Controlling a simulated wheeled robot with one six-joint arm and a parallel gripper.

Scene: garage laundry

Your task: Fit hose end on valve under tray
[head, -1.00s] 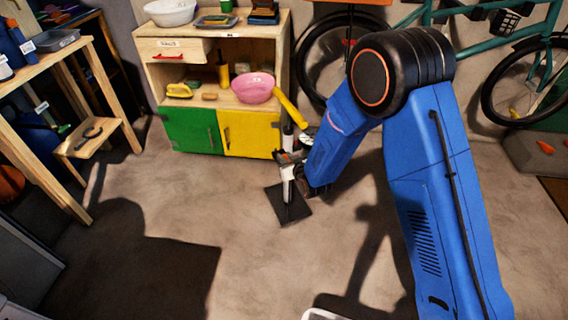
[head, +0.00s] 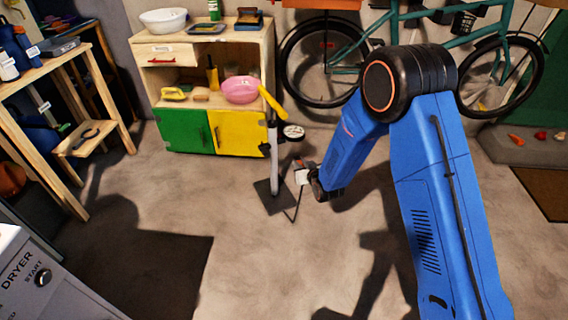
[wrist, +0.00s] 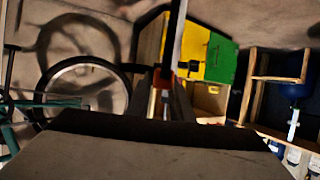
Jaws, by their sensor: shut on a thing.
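My gripper (head: 303,173) is low over the floor, just right of a slim stand. The stand has a pale post (head: 273,150) on a dark square base plate (head: 268,200). My gripper also shows in the wrist view (wrist: 163,100), shut on a small red and white piece (wrist: 162,80), which looks like the hose end. A thin dark line, probably the hose, runs from near my gripper down towards the base plate. A small round pale disc (head: 294,132) juts from the stand's right side, above my gripper; I cannot tell whether it is the tray. No valve is clearly visible.
A teal bicycle (head: 345,60) is behind my arm. A workbench (head: 50,75) is left and a dryer (head: 45,280) lower left. Floor between is clear.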

